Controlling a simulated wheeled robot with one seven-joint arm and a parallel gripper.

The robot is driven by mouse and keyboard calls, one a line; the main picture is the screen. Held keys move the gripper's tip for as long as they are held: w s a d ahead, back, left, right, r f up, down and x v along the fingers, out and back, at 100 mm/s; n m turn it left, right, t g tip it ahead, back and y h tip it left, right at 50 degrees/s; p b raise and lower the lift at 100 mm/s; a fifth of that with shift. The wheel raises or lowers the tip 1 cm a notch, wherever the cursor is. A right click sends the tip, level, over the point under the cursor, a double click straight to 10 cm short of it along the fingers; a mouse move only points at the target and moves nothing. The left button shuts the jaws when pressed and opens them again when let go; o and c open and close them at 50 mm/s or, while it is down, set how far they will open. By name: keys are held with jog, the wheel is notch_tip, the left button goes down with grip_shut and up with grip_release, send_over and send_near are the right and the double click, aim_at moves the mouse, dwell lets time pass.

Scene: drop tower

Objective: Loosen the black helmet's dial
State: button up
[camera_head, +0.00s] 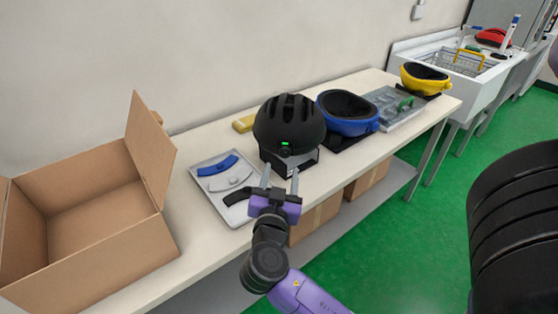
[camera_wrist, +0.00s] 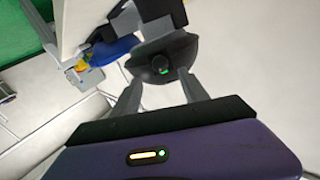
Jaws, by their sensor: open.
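The black helmet (camera_head: 290,120) sits on a dark stand (camera_head: 304,161) on the long table, its rounded shell up. In the wrist view the black helmet (camera_wrist: 182,52) is ahead, and the dial (camera_wrist: 160,66) lies between the finger lines, beyond the tips. My gripper (camera_head: 280,171) is open and empty in front of the helmet, a little below the dial. It also shows in the wrist view (camera_wrist: 160,90), apart from the dial.
A grey tray (camera_head: 205,165) with blue, white and black curved pieces lies left of the helmet. An open cardboard box (camera_head: 95,260) is further left. A blue helmet (camera_head: 347,125), a clear case (camera_head: 388,113) and a yellow helmet (camera_head: 425,85) stand to the right.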

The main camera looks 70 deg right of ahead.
aim_at(285, 154)
jog(key=p+x, duration=0.2)
jog(key=x, duration=0.5)
jog(key=shift+w+d, duration=0.1)
jog(key=shift+d, duration=0.2)
jog(key=shift+c, duration=0.2)
grip_shut()
